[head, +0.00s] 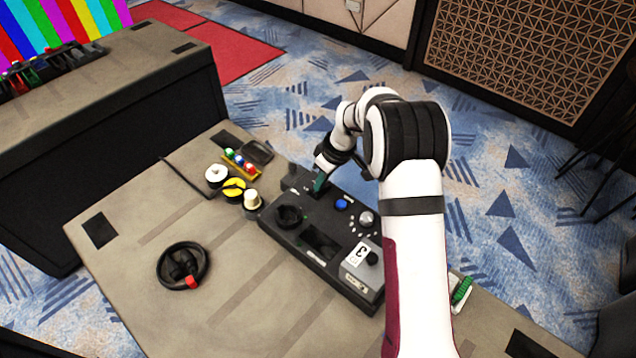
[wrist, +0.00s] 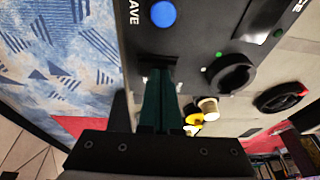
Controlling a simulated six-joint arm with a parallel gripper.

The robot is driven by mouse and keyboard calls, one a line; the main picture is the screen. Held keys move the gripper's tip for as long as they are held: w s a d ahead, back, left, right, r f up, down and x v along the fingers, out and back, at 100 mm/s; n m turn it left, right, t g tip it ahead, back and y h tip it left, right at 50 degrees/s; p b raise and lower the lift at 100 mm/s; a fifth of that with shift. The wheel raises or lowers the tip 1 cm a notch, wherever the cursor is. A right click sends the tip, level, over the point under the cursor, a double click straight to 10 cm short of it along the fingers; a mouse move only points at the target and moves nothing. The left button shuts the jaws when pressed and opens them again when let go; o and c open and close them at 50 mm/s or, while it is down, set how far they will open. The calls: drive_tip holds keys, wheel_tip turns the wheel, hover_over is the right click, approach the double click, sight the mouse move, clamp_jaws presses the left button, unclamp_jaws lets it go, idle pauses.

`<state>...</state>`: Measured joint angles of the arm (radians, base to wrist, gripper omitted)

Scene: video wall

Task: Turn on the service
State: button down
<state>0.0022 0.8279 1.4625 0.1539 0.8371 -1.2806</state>
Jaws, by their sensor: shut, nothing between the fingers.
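A black control panel (head: 318,217) lies on the desk in the head view. My gripper (head: 319,184) is at the panel's far left part, shut and empty. In the wrist view its dark green fingers (wrist: 160,72) point at a small dark fitting, mostly hidden behind the tips; I cannot tell whether they touch it. The blue button (wrist: 163,14) lies beyond the tips, near the letters "AVE". The black knob (wrist: 232,75) is to the right.
White, yellow and cream pieces (head: 234,187) stand left of the panel, beside a tray of coloured pieces (head: 240,163). A black ring-shaped object (head: 183,267) lies on the desk's open left part. A green item (head: 461,290) is right of my arm.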

drive_tip(key=shift+w+d+r, duration=0.1)
drive_tip(key=shift+w+d, duration=0.05)
drive_tip(key=shift+r, duration=0.2)
drive_tip(key=w+v, duration=0.1)
drive_tip(key=v, duration=1.2)
drive_tip(key=shift+r, duration=0.35)
drive_tip(key=x, duration=0.4)
drive_tip(key=s+x, duration=0.1)
drive_tip(key=x, duration=0.3)
drive_tip(key=a+x, duration=0.1)
drive_tip(key=x, duration=0.3)
drive_tip(key=shift+s+f, duration=0.25)
drive_tip(key=shift+f, duration=0.15)
drive_tip(key=shift+a+f, duration=0.1)
drive_tip(key=shift+f, duration=0.4)
